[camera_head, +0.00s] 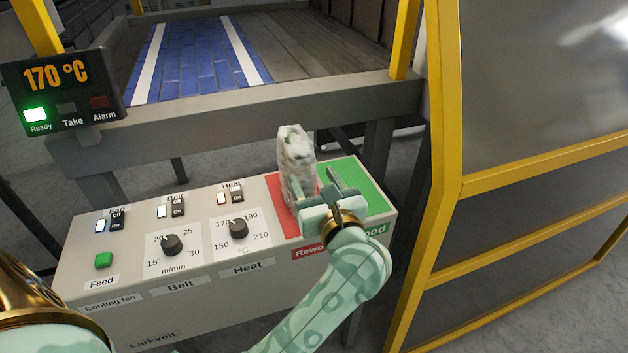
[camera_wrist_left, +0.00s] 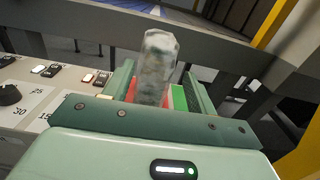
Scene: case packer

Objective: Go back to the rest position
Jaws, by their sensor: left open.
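A clear, wrapped pack with pale grey-green contents (camera_head: 296,160) stands upright on the red Rework pad (camera_head: 274,188) of the control box. My left gripper (camera_head: 338,186) is open, just in front and to the right of the pack in the head view. In the left wrist view, the pack (camera_wrist_left: 157,68) shows between the lines of the two open fingers (camera_wrist_left: 158,85). I cannot tell whether the fingers touch it. The green Good pad (camera_head: 368,190) is partly hidden behind the gripper. My right gripper is not in view.
The control box (camera_head: 200,290) carries switches, knobs and a green Feed button (camera_head: 104,260). A conveyor frame (camera_head: 250,112) lies behind it. A display (camera_head: 62,90) reads 170 °C with Ready lit. A yellow guard frame (camera_head: 445,200) stands close on the right.

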